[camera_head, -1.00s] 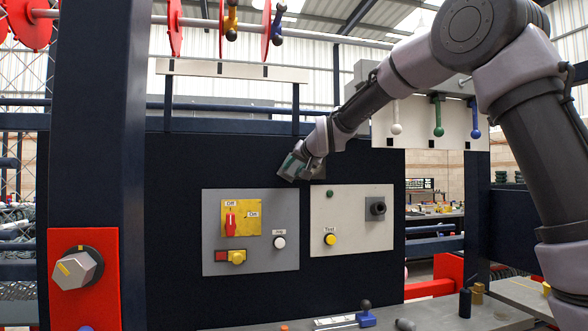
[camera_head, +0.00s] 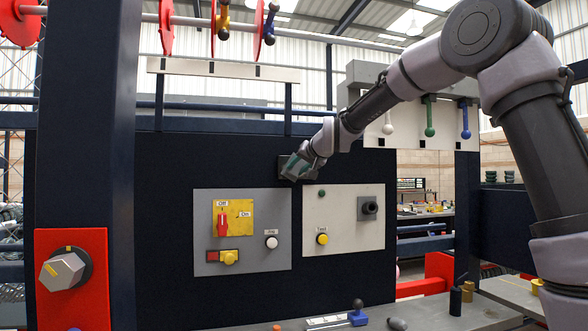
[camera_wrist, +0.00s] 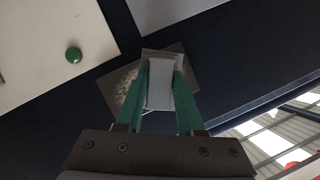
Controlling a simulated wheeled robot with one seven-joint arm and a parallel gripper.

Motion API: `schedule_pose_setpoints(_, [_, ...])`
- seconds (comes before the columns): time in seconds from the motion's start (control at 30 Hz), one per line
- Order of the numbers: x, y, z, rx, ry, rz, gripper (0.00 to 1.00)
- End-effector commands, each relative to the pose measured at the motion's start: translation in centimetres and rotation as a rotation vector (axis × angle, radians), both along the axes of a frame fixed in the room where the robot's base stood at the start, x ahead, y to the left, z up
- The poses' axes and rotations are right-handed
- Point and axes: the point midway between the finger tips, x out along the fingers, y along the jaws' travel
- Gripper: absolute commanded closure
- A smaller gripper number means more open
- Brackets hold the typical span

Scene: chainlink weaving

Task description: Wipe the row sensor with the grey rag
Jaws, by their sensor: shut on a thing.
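My gripper (camera_head: 297,170) is in front of the dark navy panel, just above the gap between two control plates. In the wrist view, the green fingers of my gripper (camera_wrist: 160,88) are shut on a light grey folded rag (camera_wrist: 163,92). Behind the rag is a dark grey square plate, apparently the row sensor (camera_wrist: 121,92), with a pale dusty smear on its left part. The rag overlaps the middle of the plate and appears at or very near its face; contact cannot be told for certain. In the head view, my gripper mostly covers the plate.
A grey plate (camera_head: 206,262) with switches and a white plate (camera_head: 345,236) with a yellow button sit just below my gripper. Coloured ball-ended levers (camera_head: 429,131) hang to the right. A red plate with a knob (camera_head: 65,270) is far left. A bench (camera_head: 450,315) lies below.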

Motion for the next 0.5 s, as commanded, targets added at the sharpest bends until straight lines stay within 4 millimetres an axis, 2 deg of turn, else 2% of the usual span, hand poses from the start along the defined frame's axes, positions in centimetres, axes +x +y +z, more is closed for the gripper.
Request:
schedule_pose_setpoints(0.3, [1.3,-2.7,-0.1,0.0,0.002,-0.006,1.0])
schedule_pose_setpoints(0.5, [1.6,-3.4,0.0,0.0,0.0,-0.004,1.0])
